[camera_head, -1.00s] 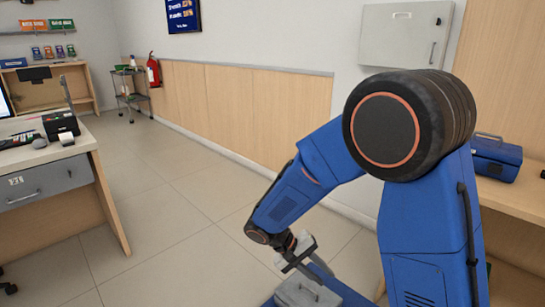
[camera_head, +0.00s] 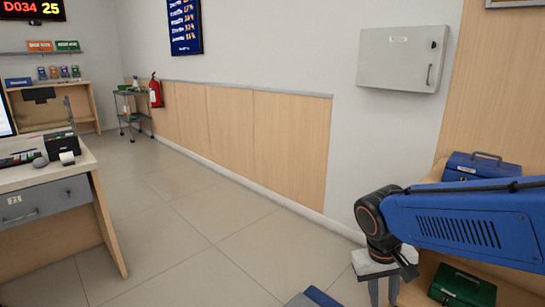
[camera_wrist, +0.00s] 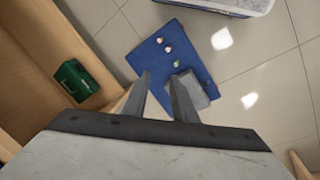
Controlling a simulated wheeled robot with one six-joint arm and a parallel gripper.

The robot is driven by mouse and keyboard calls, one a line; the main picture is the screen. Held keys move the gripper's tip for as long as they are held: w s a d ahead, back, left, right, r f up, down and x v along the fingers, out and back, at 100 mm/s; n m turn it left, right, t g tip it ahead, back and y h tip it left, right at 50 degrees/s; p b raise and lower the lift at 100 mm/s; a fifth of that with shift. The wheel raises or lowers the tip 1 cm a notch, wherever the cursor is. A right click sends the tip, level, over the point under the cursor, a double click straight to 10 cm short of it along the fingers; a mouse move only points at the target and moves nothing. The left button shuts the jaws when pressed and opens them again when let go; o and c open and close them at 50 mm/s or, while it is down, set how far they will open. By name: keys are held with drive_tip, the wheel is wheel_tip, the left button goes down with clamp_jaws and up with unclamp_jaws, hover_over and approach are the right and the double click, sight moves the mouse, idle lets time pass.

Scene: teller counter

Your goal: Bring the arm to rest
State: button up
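My arm is bent low at the right of the head view, its blue link reaching left to a dark wrist joint. My gripper (camera_head: 383,288) points down there, in front of the wooden counter unit. In the wrist view my gripper (camera_wrist: 160,76) shows two grey fingers with a gap between them and nothing held. Below the fingers is a blue platform, probably my base, with small round buttons. A grey block-like thing (camera_wrist: 198,92) lies on it, partly behind the right finger.
A green box (camera_head: 462,288) sits on a low shelf near my gripper; it also shows in the wrist view (camera_wrist: 77,80). A blue box (camera_head: 482,168) stands above. A desk (camera_head: 62,218) is at left. The floor (camera_head: 190,240) between is clear.

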drive_tip(key=s+d+r+t+y, duration=0.2)
drive_tip(key=s+r+t, duration=0.2)
drive_tip(key=s, duration=0.5)
drive_tip(key=shift+d+r, duration=0.35)
drive_tip(key=shift+d, duration=0.05)
idle(0.6)
